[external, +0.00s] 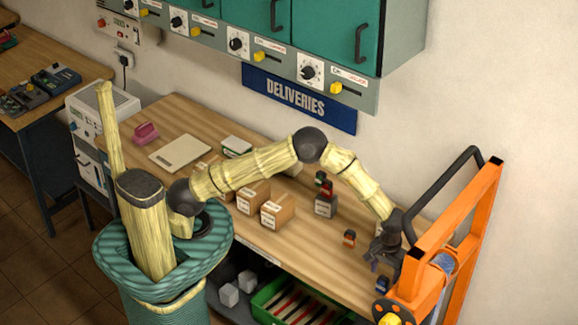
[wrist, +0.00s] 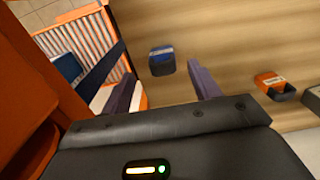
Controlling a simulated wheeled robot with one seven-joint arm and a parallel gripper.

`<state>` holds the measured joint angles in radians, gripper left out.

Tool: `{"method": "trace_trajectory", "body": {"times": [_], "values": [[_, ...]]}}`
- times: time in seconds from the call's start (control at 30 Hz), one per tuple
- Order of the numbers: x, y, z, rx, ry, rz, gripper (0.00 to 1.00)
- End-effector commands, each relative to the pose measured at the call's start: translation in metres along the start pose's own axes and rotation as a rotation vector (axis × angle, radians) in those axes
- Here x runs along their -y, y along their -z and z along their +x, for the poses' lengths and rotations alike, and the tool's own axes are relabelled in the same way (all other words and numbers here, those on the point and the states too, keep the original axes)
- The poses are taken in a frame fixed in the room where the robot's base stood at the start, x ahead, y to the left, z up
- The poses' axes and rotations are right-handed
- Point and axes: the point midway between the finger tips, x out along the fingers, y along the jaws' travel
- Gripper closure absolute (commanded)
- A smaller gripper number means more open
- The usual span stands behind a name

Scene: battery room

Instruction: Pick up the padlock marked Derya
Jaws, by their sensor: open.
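A blue padlock-like block (wrist: 161,62) with a pale label lies on the wooden table, ahead of and between my fingers in the wrist view. An orange padlock (wrist: 270,81) with a dark shackle and a white label lies to the right of my fingers. In the external view an orange and dark padlock (external: 349,238) lies on the table left of my gripper. The labels are too small to read, so I cannot tell which is marked Derya. My gripper (external: 376,259) is open and empty above the table's right end; its two purple fingers show in the wrist view (wrist: 160,77).
An orange frame (external: 485,215) with a black handle stands close at the right. Cardboard boxes (external: 277,210) and a grey block with dark and red items on top (external: 325,205) stand left on the table (external: 300,255). A dark object (wrist: 312,98) shows at the wrist view's right edge.

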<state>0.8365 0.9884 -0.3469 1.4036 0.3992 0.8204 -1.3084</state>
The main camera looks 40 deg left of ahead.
Motion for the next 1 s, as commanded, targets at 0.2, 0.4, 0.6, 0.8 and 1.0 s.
{"method": "trace_trajectory", "body": {"times": [0.2,0.4,0.6,0.8,1.0], "values": [[0.0,0.0,0.004,0.0,-0.002,0.0,0.38],[0.0,0.0,0.005,0.0,-0.001,0.0,0.38],[0.003,0.002,0.022,0.003,0.001,-0.001,0.38],[0.003,0.004,0.048,0.002,0.0,0.0,0.38],[0.003,0.004,0.056,-0.001,-0.002,0.001,0.38]]}}
